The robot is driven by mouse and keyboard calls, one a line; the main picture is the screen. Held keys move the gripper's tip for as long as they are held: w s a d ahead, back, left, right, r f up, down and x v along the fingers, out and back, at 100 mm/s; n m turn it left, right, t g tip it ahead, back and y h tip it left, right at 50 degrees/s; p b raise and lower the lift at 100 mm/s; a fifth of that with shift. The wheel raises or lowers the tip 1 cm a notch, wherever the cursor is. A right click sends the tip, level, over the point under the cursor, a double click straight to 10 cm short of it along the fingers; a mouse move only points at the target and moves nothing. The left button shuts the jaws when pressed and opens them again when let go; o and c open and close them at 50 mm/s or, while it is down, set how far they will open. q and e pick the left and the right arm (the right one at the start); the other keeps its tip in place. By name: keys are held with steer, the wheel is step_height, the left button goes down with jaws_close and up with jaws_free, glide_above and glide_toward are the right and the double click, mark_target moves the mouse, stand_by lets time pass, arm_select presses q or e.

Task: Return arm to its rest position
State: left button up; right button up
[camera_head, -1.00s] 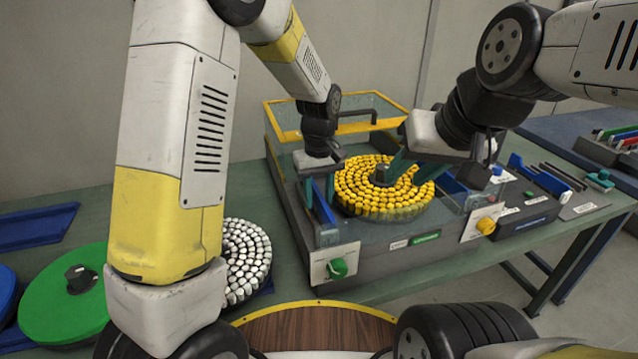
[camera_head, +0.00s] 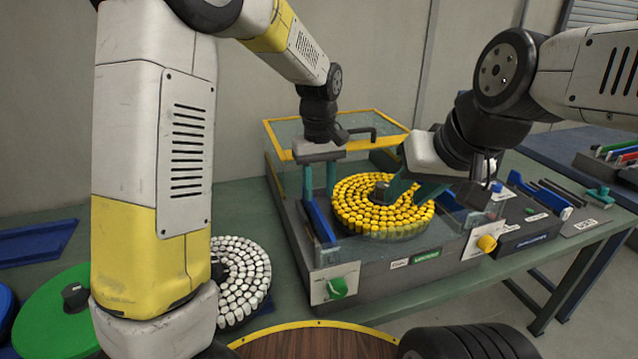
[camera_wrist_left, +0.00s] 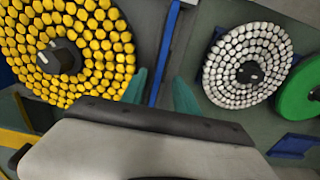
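My left gripper (camera_head: 320,192) hangs above the left side of the machine, left of the yellow-capped disc (camera_head: 383,222). My right gripper (camera_head: 440,195) is over the right part of the same disc, fingers tilted down and apart. I see nothing held in it, though its far finger is partly hidden. Contact with the disc cannot be told.
The grey machine (camera_head: 400,280) has a yellow-framed clear lid (camera_head: 285,135), a green knob (camera_head: 338,288) and a yellow knob (camera_head: 487,243). A white-capped disc (camera_head: 245,280) and a green disc (camera_head: 40,315) lie on the bench at left. A blue tray (camera_head: 35,243) lies behind them.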

arm_select(q)
steer(key=s+a+r+m+t, duration=0.1)
steer(key=s+a+r+t, duration=0.1)
steer(key=s+a+r, duration=0.2)
steer(key=s+a+r+m+t+h, duration=0.1)
steer(key=s+a+r+t, duration=0.1)
steer(key=s+a, duration=0.3)
steer(key=s+a+r+m+t+h, duration=0.1)
steer(key=s+a+r, duration=0.4)
steer(key=s, duration=0.5)
steer(key=shift+s+r+m+t, duration=0.3)
steer(key=shift+m+t, duration=0.3)
steer(key=shift+a, duration=0.1)
stand_by(0.8)
